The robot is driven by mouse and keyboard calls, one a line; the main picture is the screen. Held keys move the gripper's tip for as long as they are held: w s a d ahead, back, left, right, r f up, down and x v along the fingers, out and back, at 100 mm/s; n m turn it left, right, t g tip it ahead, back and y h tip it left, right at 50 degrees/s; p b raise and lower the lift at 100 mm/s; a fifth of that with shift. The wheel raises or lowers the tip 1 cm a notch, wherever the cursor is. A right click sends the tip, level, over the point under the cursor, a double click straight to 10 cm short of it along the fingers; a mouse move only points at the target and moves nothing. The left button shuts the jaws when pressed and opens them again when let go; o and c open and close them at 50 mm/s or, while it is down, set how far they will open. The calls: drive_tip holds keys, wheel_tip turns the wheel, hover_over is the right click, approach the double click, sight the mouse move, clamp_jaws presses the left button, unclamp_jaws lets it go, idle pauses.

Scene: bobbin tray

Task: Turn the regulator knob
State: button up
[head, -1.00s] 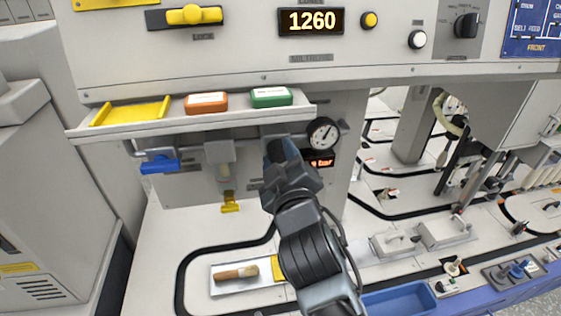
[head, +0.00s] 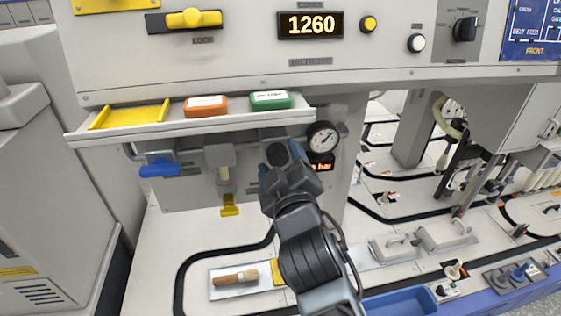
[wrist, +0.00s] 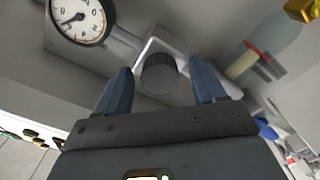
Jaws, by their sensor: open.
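The regulator knob is a dark, ribbed round knob on a pale block under the shelf. It shows in the wrist view (wrist: 158,74) between the two blue fingers, with a gap on each side. In the head view the knob (head: 276,154) is partly covered by my gripper (head: 280,160). My gripper is open, its fingers on either side of the knob, and holds nothing; contact is not visible. The round pressure gauge (head: 323,137) is right of the knob in the head view and at upper left in the wrist view (wrist: 79,18).
A red-lit bar display (head: 320,167) sits below the gauge. A shelf (head: 180,126) overhangs above, with a yellow tray, an orange box and a green box. Left of my gripper are a blue valve handle (head: 159,170) and a yellow-ended filter (head: 229,205). A brush (head: 235,278) lies below.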

drive_tip(key=shift+s, duration=0.1)
drive_tip(key=v, duration=0.7)
drive_tip(key=shift+s, duration=0.3)
drive_tip(key=shift+d, duration=0.15)
drive_tip(key=s+d+f+m+h, duration=0.1)
drive_tip(key=s+d+f+m, duration=0.15)
drive_tip(key=s+d, duration=0.3)
drive_tip(key=s+d+f+m+g+p, duration=0.1)
drive_tip(key=s+d+f, duration=0.3)
drive_tip(key=s, duration=0.3)
drive_tip(key=s+d+f+m+h, duration=0.1)
drive_tip(key=s+d+f+m, duration=0.15)
drive_tip(key=s+d, duration=0.35)
drive_tip(key=s+d+r+m+h, duration=0.1)
drive_tip(key=s+d+m, duration=0.1)
drive_tip(key=s, duration=0.4)
drive_tip(key=s+d+r+m+g+h+p, duration=0.1)
drive_tip(key=s+d+r+m, duration=0.1)
drive_tip(key=s, duration=0.5)
drive_tip(key=s+d+r+m+h, duration=0.1)
drive_tip(key=s+d+r, duration=0.1)
drive_tip(key=s, duration=0.5)
drive_tip(key=shift+s+d+r+m+g+p, duration=0.3)
drive_tip(key=shift+d+m, duration=0.1)
drive_tip(key=shift+d, duration=0.45)
drive_tip(key=shift+f, duration=0.1)
idle(2.0)
